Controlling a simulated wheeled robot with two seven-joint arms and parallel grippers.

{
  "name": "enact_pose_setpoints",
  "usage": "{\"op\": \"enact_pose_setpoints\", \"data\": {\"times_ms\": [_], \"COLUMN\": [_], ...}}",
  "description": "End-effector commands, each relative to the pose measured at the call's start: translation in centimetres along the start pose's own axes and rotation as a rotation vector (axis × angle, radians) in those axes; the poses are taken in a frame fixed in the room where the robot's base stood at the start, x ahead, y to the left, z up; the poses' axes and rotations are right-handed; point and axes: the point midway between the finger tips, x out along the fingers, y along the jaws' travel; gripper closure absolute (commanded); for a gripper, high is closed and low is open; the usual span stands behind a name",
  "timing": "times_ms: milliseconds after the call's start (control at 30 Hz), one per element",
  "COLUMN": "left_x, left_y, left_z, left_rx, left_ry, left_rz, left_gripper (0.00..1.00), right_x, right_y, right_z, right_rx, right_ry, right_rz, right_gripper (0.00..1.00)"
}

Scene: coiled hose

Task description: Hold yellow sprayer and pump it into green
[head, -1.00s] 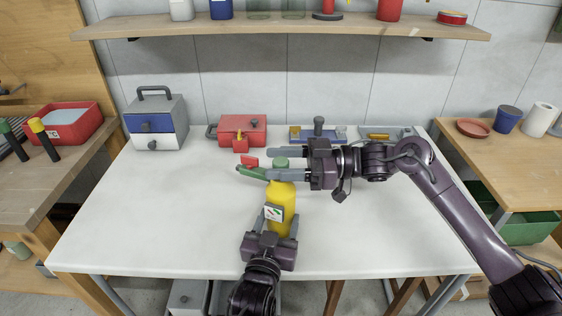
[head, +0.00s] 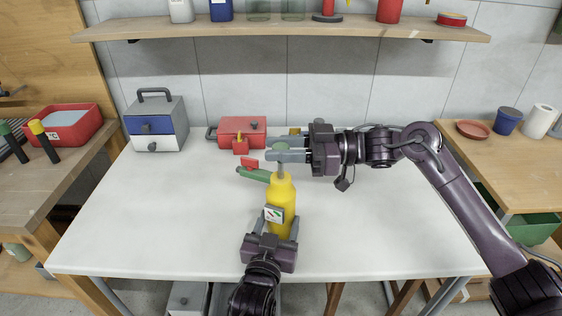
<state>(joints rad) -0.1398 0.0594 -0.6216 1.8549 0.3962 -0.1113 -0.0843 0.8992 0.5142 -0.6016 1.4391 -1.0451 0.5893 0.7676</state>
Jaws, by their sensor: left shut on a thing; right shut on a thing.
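The yellow sprayer (head: 282,194) stands upright on the white table, with a small gauge label (head: 274,214) on its front. Its green nozzle (head: 255,174) with a red tip points left. My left gripper (head: 271,230) is shut on the lower body of the sprayer from the front. A grey rod (head: 281,168) shows between the handle and the yellow body, so the handle is raised. The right fingers partly hide the handle.
A grey drawer box (head: 157,122) stands at the back left. The white table (head: 130,225) is clear on both sides of the sprayer.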

Motion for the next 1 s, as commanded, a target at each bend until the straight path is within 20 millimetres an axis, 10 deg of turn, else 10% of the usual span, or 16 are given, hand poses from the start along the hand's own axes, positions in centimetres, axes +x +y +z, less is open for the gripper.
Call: {"op": "enact_pose_setpoints", "data": {"times_ms": [367, 400, 567, 1000], "left_x": [-0.1, -0.1, -0.1, 0.0], "left_y": [-0.1, -0.1, -0.1, 0.0], "left_z": [0.3, 0.3, 0.3, 0.2], "left_rx": [0.002, 0.002, 0.002, 0.001], "left_ry": [-0.006, -0.007, -0.007, -0.006], "left_rz": [-0.001, -0.001, -0.001, -0.001], "left_gripper": [0.75, 0.75, 0.75, 0.75], "right_x": [-0.1, -0.1, -0.1, -1.7], "right_y": [0.1, 0.1, 0.1, 0.1], "right_z": [-1.8, -1.8, -1.7, -1.5], "right_rx": [-0.008, -0.008, -0.007, -0.003], "right_ry": [0.006, 0.006, 0.005, 0.0], "right_rz": [0.003, 0.003, 0.003, 0.005], "right_gripper": [1.0, 0.69, 0.49, 0.49]}}
